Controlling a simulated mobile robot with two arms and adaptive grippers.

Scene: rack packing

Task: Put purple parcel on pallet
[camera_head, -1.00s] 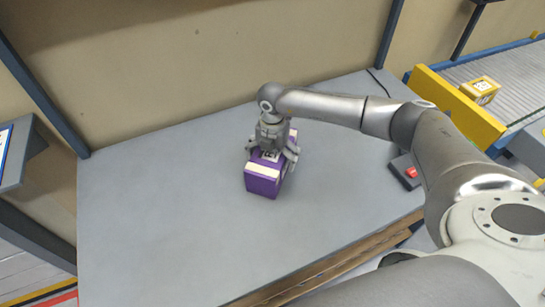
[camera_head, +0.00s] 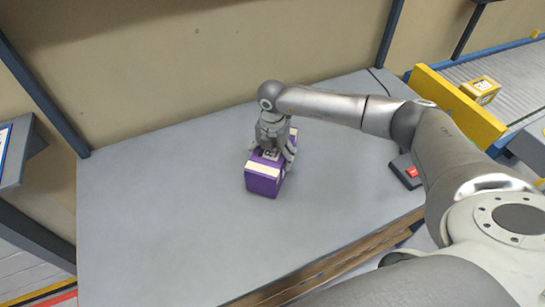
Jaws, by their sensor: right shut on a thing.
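The purple parcel (camera_head: 263,182) is a box with a pale band across its top. It is on or just above the grey table (camera_head: 160,220), near the middle; I cannot tell if it touches the surface. My right gripper (camera_head: 270,155) points down over the parcel from above and is shut on it, with fingers along its sides. The gripper hides part of the parcel's top. My left gripper is not in view. No pallet can be made out for certain.
A dark device with a red button (camera_head: 407,171) lies on the table at the right. A yellow parcel (camera_head: 481,90) rests on a roller conveyor (camera_head: 505,72) behind a yellow guard (camera_head: 455,108). A beige wall (camera_head: 210,55) stands behind. The table's left part is clear.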

